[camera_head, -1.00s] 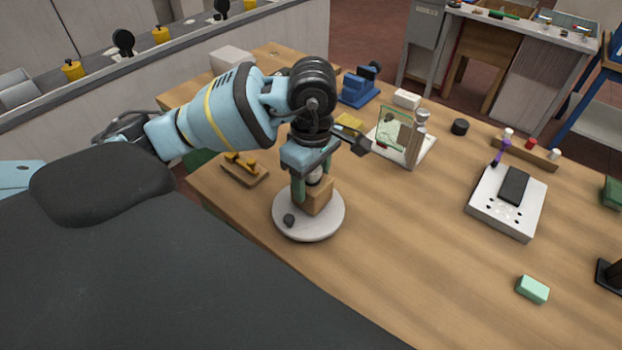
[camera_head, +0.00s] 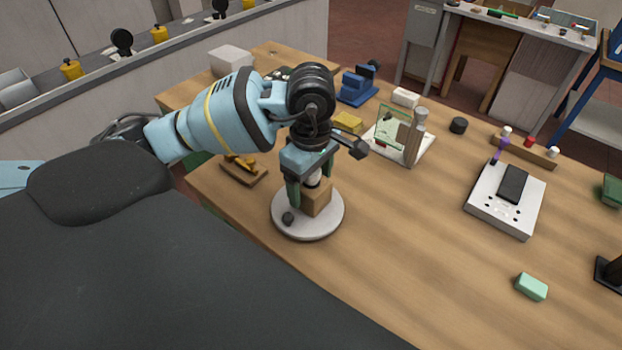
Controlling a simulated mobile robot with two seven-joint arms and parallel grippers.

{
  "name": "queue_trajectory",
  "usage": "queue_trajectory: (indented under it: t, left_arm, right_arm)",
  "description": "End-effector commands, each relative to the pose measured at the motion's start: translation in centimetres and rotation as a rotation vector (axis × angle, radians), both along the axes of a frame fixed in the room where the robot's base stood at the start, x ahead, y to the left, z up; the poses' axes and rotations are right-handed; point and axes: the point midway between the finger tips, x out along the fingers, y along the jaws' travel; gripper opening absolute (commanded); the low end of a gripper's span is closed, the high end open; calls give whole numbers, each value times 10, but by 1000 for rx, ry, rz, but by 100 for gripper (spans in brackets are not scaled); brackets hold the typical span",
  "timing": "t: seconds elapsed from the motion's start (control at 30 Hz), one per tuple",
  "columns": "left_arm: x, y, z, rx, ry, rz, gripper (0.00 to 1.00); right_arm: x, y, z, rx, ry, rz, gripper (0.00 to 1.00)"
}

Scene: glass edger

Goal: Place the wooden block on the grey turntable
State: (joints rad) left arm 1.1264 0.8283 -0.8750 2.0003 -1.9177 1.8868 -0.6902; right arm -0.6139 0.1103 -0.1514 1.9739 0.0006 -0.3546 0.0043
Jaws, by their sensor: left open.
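The wooden block (camera_head: 317,200) sits on the round grey turntable (camera_head: 308,228), toward its far side. A small dark knob (camera_head: 288,218) is on the turntable, left of the block. My left gripper (camera_head: 310,190) points down over the block and is open, with its greenish fingers around the block's upper part. One finger shows at the left of the block; the other is partly hidden. A whitish piece shows between the fingers above the block. My right gripper is not in view.
Behind the turntable are a wooden piece with yellow parts (camera_head: 243,168), a blue vise (camera_head: 358,88) and a stand with a glass pane (camera_head: 392,130). At the right are a white device (camera_head: 506,203) and a green block (camera_head: 532,287). The tabletop right of the turntable is clear.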

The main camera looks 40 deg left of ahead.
Motion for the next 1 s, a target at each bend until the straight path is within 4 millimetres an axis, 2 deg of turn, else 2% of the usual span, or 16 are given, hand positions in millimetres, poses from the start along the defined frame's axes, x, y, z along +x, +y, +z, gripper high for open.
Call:
queue_trajectory:
  t: [0.17, 0.5, 0.6, 0.8, 1.0]
  left_arm:
    - [1, 0, 22, -1, -6, 0, 78]
    - [1, 0, 92, 0, -10, 0, 78]
    - [1, 0, 107, -1, -8, 1, 78]
    - [0, 0, 121, 0, -4, 1, 78]
    - [0, 0, 122, -1, 0, 0, 78]
  right_arm:
    - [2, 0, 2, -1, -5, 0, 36]
    - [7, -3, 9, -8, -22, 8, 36]
    - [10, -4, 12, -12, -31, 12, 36]
    - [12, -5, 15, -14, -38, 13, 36]
    - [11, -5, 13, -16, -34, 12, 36]
